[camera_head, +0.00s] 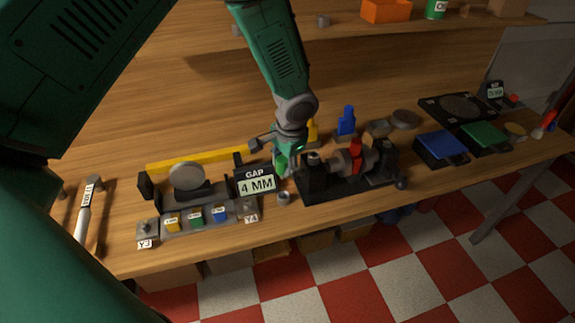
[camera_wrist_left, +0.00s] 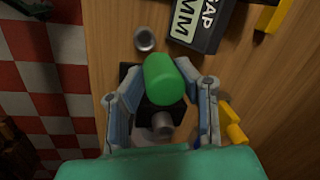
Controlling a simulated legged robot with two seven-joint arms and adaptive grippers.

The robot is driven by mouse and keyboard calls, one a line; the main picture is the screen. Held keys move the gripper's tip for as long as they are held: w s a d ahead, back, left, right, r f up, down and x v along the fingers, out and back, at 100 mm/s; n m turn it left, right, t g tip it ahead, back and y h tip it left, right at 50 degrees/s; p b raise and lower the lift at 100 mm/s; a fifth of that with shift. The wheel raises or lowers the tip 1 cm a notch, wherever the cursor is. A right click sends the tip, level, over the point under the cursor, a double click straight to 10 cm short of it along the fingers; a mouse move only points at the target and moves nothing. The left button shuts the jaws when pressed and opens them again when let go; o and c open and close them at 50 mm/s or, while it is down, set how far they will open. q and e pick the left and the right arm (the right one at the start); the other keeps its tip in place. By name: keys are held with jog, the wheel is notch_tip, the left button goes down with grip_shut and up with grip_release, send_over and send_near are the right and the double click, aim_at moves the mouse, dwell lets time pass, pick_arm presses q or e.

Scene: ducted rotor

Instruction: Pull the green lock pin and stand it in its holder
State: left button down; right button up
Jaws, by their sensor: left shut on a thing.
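The green lock pin (camera_wrist_left: 164,78) shows as a thick green cylinder between the fingers of my left gripper (camera_wrist_left: 163,88) in the wrist view. In the head view, my left gripper (camera_head: 287,163) is shut on the pin (camera_head: 281,162), at the left end of the dark rotor stand (camera_head: 345,187). The pin's lower end is hidden, so I cannot tell whether it is in the stand. A small grey round cup (camera_head: 284,198), which looks like the holder, stands on the table in front of the gripper; it also shows in the wrist view (camera_wrist_left: 145,39). My right gripper is not in view.
The "GAP 4 MM" display (camera_head: 256,183) stands close to the left of the cup. A red part (camera_head: 356,157) sits on the rotor stand. A blue block (camera_head: 346,121) stands behind it. Blue (camera_head: 441,146) and green (camera_head: 484,137) trays lie at the right. The table's front edge is near the cup.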

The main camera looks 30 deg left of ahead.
pick_arm(q)
jog(key=shift+s+a, duration=0.15)
jog(key=shift+a, duration=0.1)
jog(key=f+b, duration=0.1)
jog(key=d+f+b, duration=0.1)
jog(key=f, duration=0.1)
jog(key=shift+d+f, duration=0.2)
jog(key=shift+d+f+b, duration=0.1)
jog(key=shift+f+b, duration=0.3)
jog(key=shift+f, duration=0.25)
jog(key=shift+a+f, duration=0.35)
jog(key=shift+a, duration=0.3)
jog(key=shift+d+r, duration=0.1)
jog(key=shift+d, duration=0.6)
jog(key=shift+a, duration=0.4)
jog(key=shift+a+p, duration=0.1)
jog(key=shift+p, duration=0.2)
